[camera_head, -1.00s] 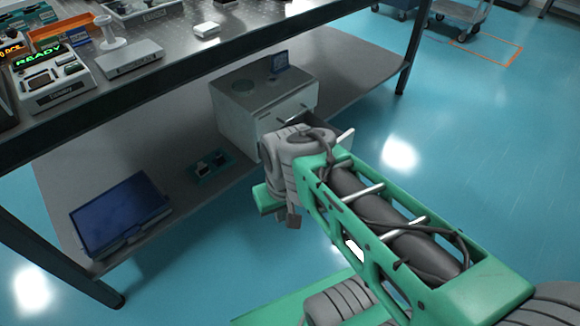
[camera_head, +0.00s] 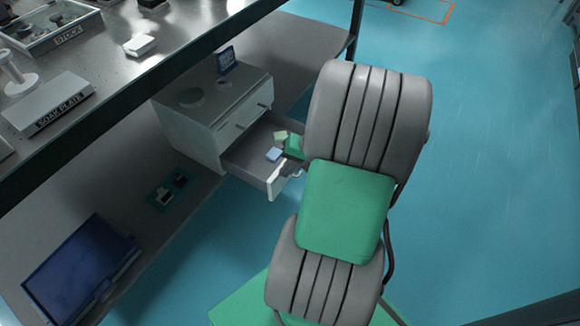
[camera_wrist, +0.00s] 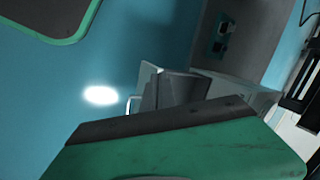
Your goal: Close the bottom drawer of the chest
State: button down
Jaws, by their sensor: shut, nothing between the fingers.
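The small grey-white chest (camera_head: 190,128) stands on the shelf under the table. Its bottom drawer (camera_head: 250,158) is pulled out, and the drawer's light front (camera_head: 284,181) faces the aisle. A pale green piece and a light blue piece (camera_head: 274,155) lie inside. The upper drawer is closed. My arm covers the right side of the drawer in the head view. In the wrist view my gripper (camera_wrist: 183,88) is shut and empty, close to the light drawer front (camera_wrist: 147,78) and its handle (camera_wrist: 130,104). I cannot tell whether it touches the drawer.
The table top (camera_head: 190,40) overhangs the shelf. A blue laptop-like device (camera_head: 80,268) and a small teal board (camera_head: 172,190) lie on the shelf left of the chest. A small dark display (camera_head: 226,62) stands on the chest. The blue floor to the right is open.

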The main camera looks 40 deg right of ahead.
jog(key=s+d+f+m+t, duration=0.4)
jog(key=s+d+m+t, duration=0.1)
jog(key=d, duration=0.5)
jog(key=b, duration=0.5)
send_over(300, 175)
jog(key=s+a, duration=0.3)
notch_tip(300, 175, down, 7)
jog(key=shift+w+a+r+m+b, duration=0.15)
jog(key=shift+w+a+b, duration=0.1)
jog(key=shift+w, duration=0.5)
jog(key=shift+w+a+r+m+b, duration=0.15)
jog(key=shift+w+a+b, duration=0.1)
jog(key=shift+w, duration=0.5)
jog(key=shift+w+h, duration=0.15)
jog(key=shift+h, duration=0.15)
